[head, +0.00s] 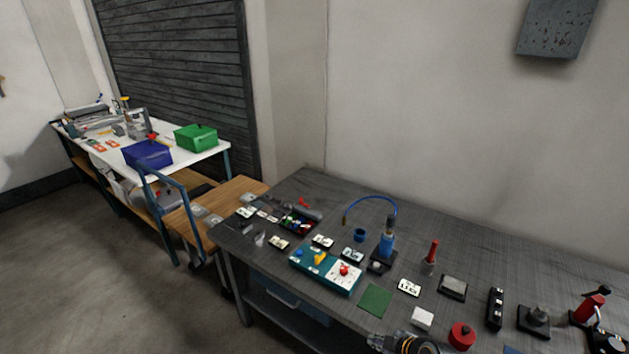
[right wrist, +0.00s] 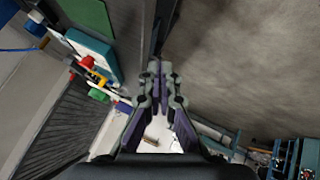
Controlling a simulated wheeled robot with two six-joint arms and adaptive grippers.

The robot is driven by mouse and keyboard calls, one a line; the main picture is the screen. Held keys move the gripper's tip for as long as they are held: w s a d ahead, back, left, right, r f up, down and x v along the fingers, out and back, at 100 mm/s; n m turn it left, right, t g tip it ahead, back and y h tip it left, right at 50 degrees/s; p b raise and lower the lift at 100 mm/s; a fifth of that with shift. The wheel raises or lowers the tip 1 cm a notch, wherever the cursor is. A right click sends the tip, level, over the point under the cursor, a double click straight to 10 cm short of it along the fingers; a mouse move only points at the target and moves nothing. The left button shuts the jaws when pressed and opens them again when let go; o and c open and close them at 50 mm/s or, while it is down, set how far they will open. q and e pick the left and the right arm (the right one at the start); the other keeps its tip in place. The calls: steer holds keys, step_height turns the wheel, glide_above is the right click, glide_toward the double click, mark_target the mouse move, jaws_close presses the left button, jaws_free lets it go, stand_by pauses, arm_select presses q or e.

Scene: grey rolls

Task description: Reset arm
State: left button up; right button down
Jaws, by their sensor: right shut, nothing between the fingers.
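My right gripper (head: 378,341) shows at the bottom edge of the head view, by the front edge of the dark workbench (head: 470,235). In the right wrist view its two fingers (right wrist: 155,70) are closed together with nothing between them. In that view they stand clear of the bench items, with the floor (right wrist: 235,60) behind them on the right. Most of my right arm is cut off by the frame. My left gripper is in neither view.
The workbench holds a teal panel (head: 325,270) with a red knob, a green square (head: 375,299), a blue bottle (head: 387,240), a red cylinder (head: 462,336) and several small blocks. A wooden cart (head: 235,190) and a white table (head: 205,151) with blue and green boxes stand left.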

steer(key=s+d+f+m+g+h+b, duration=0.1)
steer(key=s+d+f+m, duration=0.2)
steer(key=s+f, duration=0.35)
steer(key=s+d+f+m+g+h, duration=0.1)
steer(key=s+d+f+m+h, duration=0.2)
steer(key=f, duration=0.7)
steer(key=s+d+f+m+g+b, duration=0.1)
steer(key=s+d+f+m, duration=0.15)
steer(key=s+f, duration=0.5)
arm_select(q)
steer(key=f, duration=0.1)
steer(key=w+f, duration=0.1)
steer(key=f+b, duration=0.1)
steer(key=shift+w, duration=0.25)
arm_select(e)
steer(key=s+f+m+g, duration=0.1)
steer(key=s+f, duration=0.3)
steer(key=s, duration=0.3)
steer(key=s+d+f+m+g+h, duration=0.1)
steer(key=s+f+m, duration=0.1)
steer(key=s+f, duration=0.2)
steer(key=s+d+f+m, duration=0.1)
steer(key=s+f, duration=0.3)
steer(key=s, duration=0.6)
steer(key=shift+s+d+f+m+g, duration=0.15)
steer(key=shift+s+d+m+g, duration=0.2)
steer(key=shift+m, duration=0.4)
steer(key=shift+w+a, duration=0.1)
